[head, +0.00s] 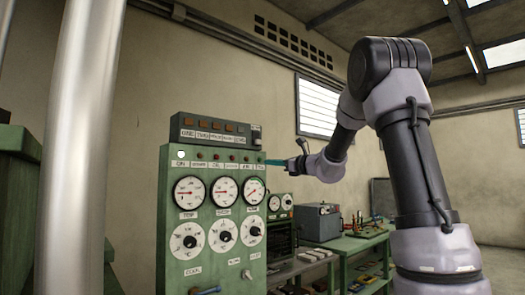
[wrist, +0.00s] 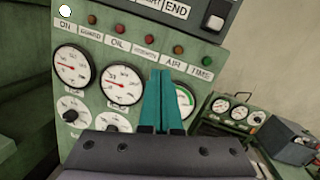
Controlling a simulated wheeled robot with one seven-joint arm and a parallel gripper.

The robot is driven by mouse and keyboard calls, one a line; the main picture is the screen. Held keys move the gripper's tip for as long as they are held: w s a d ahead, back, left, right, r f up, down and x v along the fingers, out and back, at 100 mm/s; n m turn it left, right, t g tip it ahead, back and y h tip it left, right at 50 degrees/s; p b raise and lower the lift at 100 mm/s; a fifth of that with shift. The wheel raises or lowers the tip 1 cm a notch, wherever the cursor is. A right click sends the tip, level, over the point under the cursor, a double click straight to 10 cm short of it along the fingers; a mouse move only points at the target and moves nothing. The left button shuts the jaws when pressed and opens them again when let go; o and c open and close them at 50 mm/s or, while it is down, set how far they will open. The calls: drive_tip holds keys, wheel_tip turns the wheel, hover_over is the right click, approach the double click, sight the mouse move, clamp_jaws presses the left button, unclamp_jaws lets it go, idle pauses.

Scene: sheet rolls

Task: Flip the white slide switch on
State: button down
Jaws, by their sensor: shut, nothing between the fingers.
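A green control panel (head: 170,225) stands against the wall, with a dark box (head: 215,128) on top. A small white switch piece (wrist: 216,22) sits at the right end of that box; it is small in the head view (head: 256,130), and I cannot tell its position. Another small white piece (head: 247,274) is low on the panel. My gripper (head: 268,161), with teal fingers, is at the panel's upper right edge. In the wrist view its fingers (wrist: 160,72) are shut with nothing between them, below the dark box and partly covering the right gauge.
Several gauges (head: 223,191) and dials (head: 223,233) cover the panel front. A lit white lamp (wrist: 65,11) is above the ON label. A grey machine (head: 316,222) and green benches (head: 355,245) stand to the right. Open air lies right of the panel's top.

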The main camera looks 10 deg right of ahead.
drive_tip(key=w+d+m+t+h, duration=0.1)
drive_tip(key=w+d+m+t, duration=0.2)
drive_tip(key=w, duration=0.3)
drive_tip(key=shift+d+m+h, duration=0.3)
drive_tip(key=shift+d+m, duration=0.2)
drive_tip(key=shift+m, duration=0.2)
drive_tip(key=shift+r, duration=0.1)
approach(255, 156)
drive_tip(key=x, duration=0.4)
drive_tip(key=shift+w+a, duration=0.2)
drive_tip(key=shift+w, duration=0.1)
wheel_tip(255, 156, up, 4)
drive_tip(key=shift+f, duration=0.25)
drive_tip(key=shift+r, duration=0.35)
drive_tip(key=shift+r, duration=0.1)
